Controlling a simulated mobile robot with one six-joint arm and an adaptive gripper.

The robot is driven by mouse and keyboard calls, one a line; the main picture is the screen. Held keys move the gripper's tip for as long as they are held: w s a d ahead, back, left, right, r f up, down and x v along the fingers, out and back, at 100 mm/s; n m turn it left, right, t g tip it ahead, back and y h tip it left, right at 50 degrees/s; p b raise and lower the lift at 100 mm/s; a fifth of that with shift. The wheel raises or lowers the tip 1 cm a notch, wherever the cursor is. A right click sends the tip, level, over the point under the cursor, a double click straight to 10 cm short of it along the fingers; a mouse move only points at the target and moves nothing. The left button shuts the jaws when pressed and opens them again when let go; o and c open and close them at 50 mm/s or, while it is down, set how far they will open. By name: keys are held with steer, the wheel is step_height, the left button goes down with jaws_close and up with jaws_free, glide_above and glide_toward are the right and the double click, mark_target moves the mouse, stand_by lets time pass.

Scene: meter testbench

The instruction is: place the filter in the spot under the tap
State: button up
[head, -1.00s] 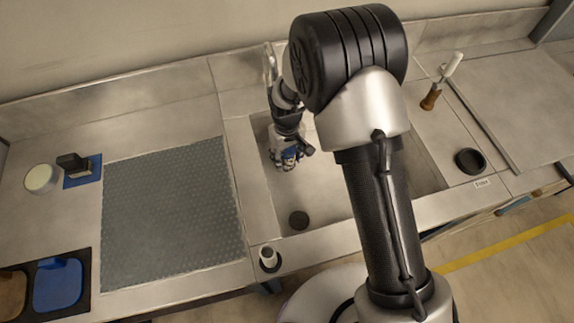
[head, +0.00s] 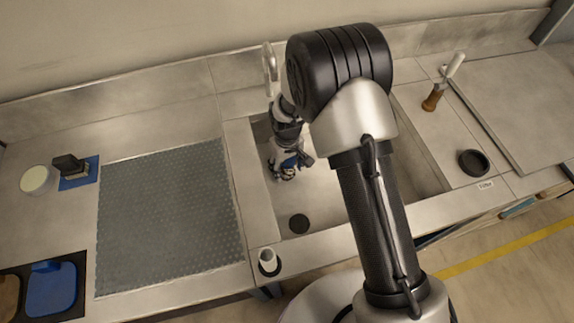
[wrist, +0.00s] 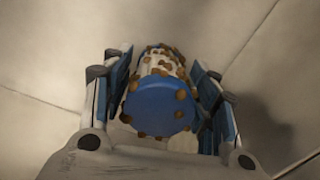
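The filter (wrist: 160,105) shows in the wrist view as a cylinder with a blue end cap and white body, dotted with brown specks. It sits between the blue pads of my gripper (wrist: 160,100), which appear closed against its sides. In the head view my gripper (head: 287,170) points down inside the sink basin (head: 340,200), near its left side; the filter is hardly distinguishable there. The pale tap (head: 269,62) rises at the back edge of the sink, behind my gripper. My arm hides part of the basin. The spot under the tap is not clearly seen.
A dark round drain (head: 299,223) lies in the basin floor. A black ring holder (head: 473,163) with a label stands right. A wooden-handled brush (head: 434,98) is at the back right. A small white-topped item (head: 268,262) stands at the front rim. A grey mat (head: 170,215) lies left.

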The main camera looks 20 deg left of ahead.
steer(key=shift+o, duration=0.7)
steer(key=shift+r, duration=0.1)
step_height(320, 180, up, 12)
steer(key=p, duration=0.4)
steer(key=shift+r, duration=0.25)
steer(key=s+d+r+m+t, duration=0.1)
steer(key=d+r+m, duration=0.1)
steer(key=d+r, duration=0.65)
steer(key=s+d+r+m+t, duration=0.15)
steer(key=d+r, duration=0.45)
steer(key=r, duration=0.6)
steer(key=s+d+r+m+t, duration=0.1)
steer(key=s+d+r, duration=0.3)
steer(key=s, duration=0.5)
steer(key=s+d+r+m+t, duration=0.1)
steer(key=s+d+r+m, duration=0.3)
steer(key=s+d, duration=0.4)
steer(key=shift+s+d, duration=0.3)
steer(key=shift+s, duration=0.05)
